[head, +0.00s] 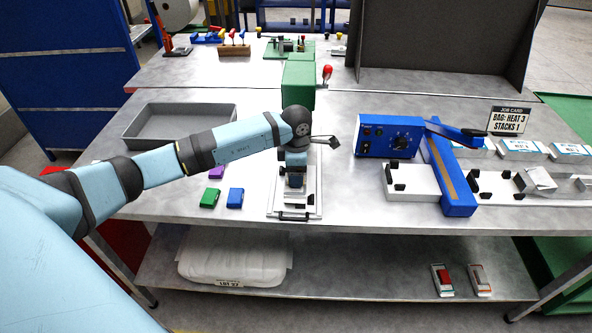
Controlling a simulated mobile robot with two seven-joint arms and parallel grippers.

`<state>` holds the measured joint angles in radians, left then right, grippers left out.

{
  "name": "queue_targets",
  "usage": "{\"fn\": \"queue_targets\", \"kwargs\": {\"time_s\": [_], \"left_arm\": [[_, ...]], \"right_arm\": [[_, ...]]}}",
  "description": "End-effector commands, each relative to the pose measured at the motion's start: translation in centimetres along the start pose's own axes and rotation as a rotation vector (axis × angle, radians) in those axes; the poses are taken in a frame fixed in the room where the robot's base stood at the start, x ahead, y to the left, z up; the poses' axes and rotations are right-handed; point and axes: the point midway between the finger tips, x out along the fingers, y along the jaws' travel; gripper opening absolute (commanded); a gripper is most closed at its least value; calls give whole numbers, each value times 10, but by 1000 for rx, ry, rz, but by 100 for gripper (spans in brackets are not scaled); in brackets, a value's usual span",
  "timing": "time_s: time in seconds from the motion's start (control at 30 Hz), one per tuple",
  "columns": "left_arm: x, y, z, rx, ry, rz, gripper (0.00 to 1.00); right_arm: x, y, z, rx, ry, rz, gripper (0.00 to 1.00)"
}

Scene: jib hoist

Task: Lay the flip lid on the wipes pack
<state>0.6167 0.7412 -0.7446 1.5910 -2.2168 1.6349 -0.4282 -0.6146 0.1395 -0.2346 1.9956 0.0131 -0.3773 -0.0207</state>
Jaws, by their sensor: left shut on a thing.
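My left gripper (296,181) points down over a white and grey fixture (283,203) at the front middle of the bench. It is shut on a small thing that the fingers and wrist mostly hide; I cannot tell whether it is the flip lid. I cannot make out a pack beneath the gripper. White packs with blue labels (520,147) lie at the right; I cannot tell which is the wipes pack. Small purple (216,172), green (209,198) and blue (235,198) pieces lie left of the fixture. My right gripper is out of view.
A blue sealer (390,136) stands to the right. A grey tray (150,122) lies behind my arm. The lower shelf (350,275) holds a white bundle (235,262) and two small packs.

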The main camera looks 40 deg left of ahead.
Motion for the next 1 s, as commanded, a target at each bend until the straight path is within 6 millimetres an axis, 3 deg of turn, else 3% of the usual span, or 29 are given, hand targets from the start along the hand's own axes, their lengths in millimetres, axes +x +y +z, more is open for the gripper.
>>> {"fn": "queue_targets", "kwargs": {"time_s": [0.03,0.07,0.17,0.57,1.0], "left_arm": [[1,0,0,0,0,0,47],[0,0,0,0,0,0,75],[0,0,0,0,0,0,98],[-9,1,0,0,0,2,98],[-101,1,0,0,-2,4,98]], "right_arm": [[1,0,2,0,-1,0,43],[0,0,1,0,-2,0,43],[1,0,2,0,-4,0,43],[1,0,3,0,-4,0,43],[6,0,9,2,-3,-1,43]]}}
